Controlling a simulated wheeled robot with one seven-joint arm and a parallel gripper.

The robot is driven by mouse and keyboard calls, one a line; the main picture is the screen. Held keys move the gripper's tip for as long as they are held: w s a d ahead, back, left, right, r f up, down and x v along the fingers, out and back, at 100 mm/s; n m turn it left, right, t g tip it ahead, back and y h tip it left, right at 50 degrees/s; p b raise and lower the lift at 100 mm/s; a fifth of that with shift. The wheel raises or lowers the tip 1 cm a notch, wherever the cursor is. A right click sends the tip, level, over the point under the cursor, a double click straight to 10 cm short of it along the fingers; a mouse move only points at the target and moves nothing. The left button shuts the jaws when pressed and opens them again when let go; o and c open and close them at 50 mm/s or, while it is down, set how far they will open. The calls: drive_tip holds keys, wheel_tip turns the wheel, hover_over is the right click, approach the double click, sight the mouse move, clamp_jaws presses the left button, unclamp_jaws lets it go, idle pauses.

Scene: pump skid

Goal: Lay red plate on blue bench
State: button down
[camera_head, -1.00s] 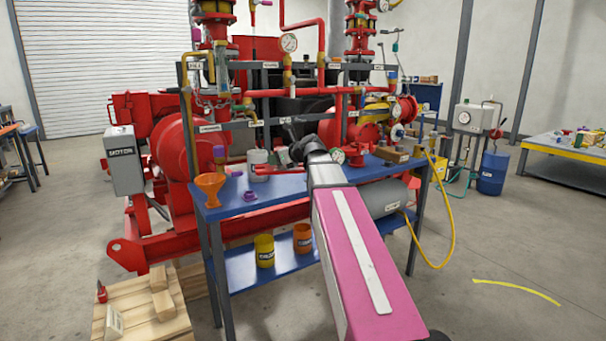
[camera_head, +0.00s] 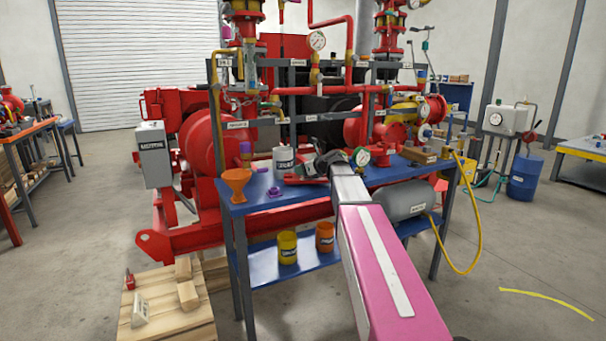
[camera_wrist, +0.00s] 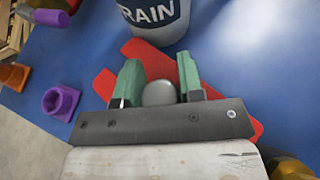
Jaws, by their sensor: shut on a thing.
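The red plate (camera_wrist: 105,85) lies beneath my gripper (camera_wrist: 160,78) in the wrist view. The two green fingers are shut on a grey round knob (camera_wrist: 158,93) at the plate's middle. In the head view the red plate (camera_head: 304,181) is over the top of the blue bench (camera_head: 255,205), close to its surface. I cannot tell whether it touches. My gripper (camera_head: 326,163) is partly hidden by my arm. The fingers hide part of the plate.
A grey pot marked with "RAIN" letters (camera_wrist: 155,18) stands close beyond the plate. A purple fitting (camera_wrist: 60,102) and an orange funnel (camera_head: 236,182) are to the left on the bench. Red pump pipework stands behind.

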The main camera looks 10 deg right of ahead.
drive_tip(key=shift+f, duration=0.65)
drive_tip(key=shift+f, duration=0.15)
drive_tip(key=c, duration=0.7)
unclamp_jaws()
drive_tip(key=shift+c, duration=0.2)
